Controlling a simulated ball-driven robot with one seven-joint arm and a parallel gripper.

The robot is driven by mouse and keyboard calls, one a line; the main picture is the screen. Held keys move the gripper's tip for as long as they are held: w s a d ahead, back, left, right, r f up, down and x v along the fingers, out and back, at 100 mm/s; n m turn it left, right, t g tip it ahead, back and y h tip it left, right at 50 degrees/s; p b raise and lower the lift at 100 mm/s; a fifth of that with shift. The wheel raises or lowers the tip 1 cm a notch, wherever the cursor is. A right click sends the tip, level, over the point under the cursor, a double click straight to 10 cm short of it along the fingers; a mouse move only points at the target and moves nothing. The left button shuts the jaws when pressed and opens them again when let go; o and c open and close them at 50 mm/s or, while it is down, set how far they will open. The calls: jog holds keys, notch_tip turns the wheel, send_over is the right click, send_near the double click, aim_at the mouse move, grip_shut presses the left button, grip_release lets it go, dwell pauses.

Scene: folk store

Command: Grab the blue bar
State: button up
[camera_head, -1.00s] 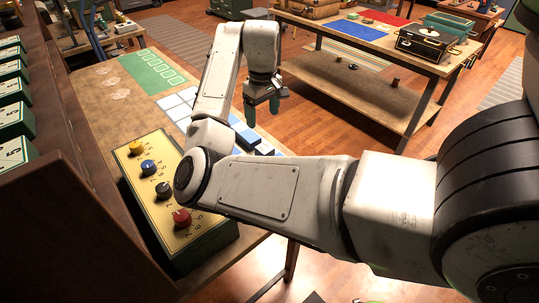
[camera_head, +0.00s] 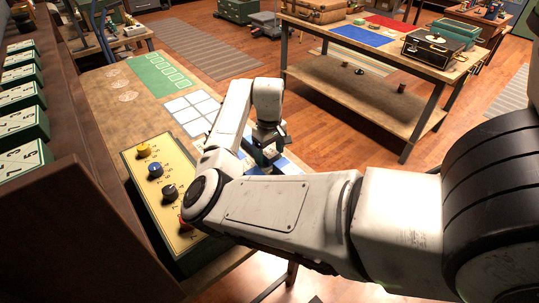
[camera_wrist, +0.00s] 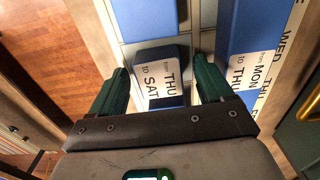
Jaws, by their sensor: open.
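A blue bar (camera_wrist: 150,54) lies on the board of pale tiles in the wrist view, with a white label reading "from THU to SAT". My gripper (camera_wrist: 160,68) is open, its two green fingers on either side of this bar, and no grip on it is visible. A second, longer blue bar (camera_wrist: 236,30) labelled "from MON to THU" lies to the right, close to the right finger. In the head view my gripper (camera_head: 265,148) is low over the table's right edge, and my arm hides much of the bars there.
A panel with coloured knobs (camera_head: 160,190) stands at the table's left, beside my arm. White tiles (camera_head: 192,110) and a green mat (camera_head: 160,75) lie farther back. A wooden floor (camera_head: 345,150) separates this table from another table (camera_head: 370,45).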

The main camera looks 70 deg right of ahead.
jog(key=shift+f, duration=0.3)
jog(key=shift+c, duration=0.4)
jog(key=c, duration=1)
jog(key=shift+o, duration=0.2)
jog(key=shift+r, duration=0.1)
